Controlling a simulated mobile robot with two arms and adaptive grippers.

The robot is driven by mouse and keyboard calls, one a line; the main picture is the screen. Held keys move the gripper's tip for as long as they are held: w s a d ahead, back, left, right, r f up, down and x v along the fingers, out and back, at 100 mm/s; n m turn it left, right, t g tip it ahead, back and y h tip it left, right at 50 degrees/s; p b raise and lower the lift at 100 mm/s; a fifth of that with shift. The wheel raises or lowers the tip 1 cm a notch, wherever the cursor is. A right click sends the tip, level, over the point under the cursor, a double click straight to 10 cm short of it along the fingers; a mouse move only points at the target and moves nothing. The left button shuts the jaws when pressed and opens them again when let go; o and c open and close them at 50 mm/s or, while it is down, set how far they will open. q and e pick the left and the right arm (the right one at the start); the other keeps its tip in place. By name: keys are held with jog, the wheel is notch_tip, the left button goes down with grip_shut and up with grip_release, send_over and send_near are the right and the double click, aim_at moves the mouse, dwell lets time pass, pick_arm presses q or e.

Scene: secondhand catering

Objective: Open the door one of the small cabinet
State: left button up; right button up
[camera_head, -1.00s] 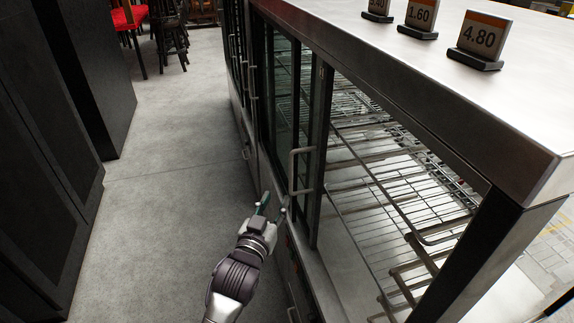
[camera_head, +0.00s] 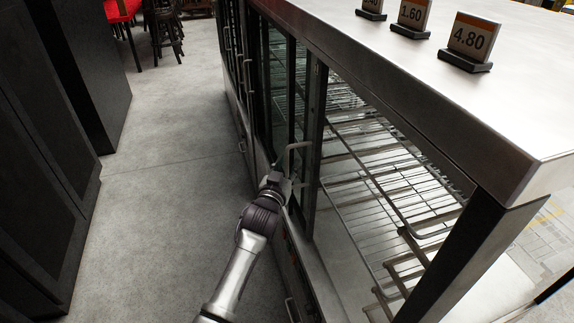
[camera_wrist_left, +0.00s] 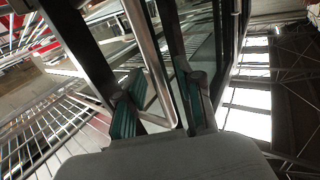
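The small cabinet (camera_head: 405,95) is a glass-fronted, steel-topped display cabinet with wire shelves inside. A glass door (camera_head: 279,90) on its front appears closed. A bent metal bar handle (camera_head: 290,158) stands out from the front. My left gripper (camera_head: 289,184) is at the lower end of this handle. In the left wrist view, the handle bar (camera_wrist_left: 148,50) runs down between the two green-padded fingers (camera_wrist_left: 161,103). The fingers are apart, one on each side of the bar; I cannot tell whether either touches it. My right gripper is not in view.
Price signs (camera_head: 468,42) stand on the cabinet top. Dark cabinets (camera_head: 45,170) line the left side. The grey floor (camera_head: 170,190) between is clear. A red chair (camera_head: 122,12) and dark stools (camera_head: 166,30) stand at the far end.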

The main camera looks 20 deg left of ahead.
pick_arm(q)
grip_shut()
jog(key=w+a+b, duration=0.4)
jog(key=w+a, duration=0.1)
jog(key=w, duration=0.3)
jog(key=shift+a+r, duration=0.25)
jog(key=shift+a, duration=0.05)
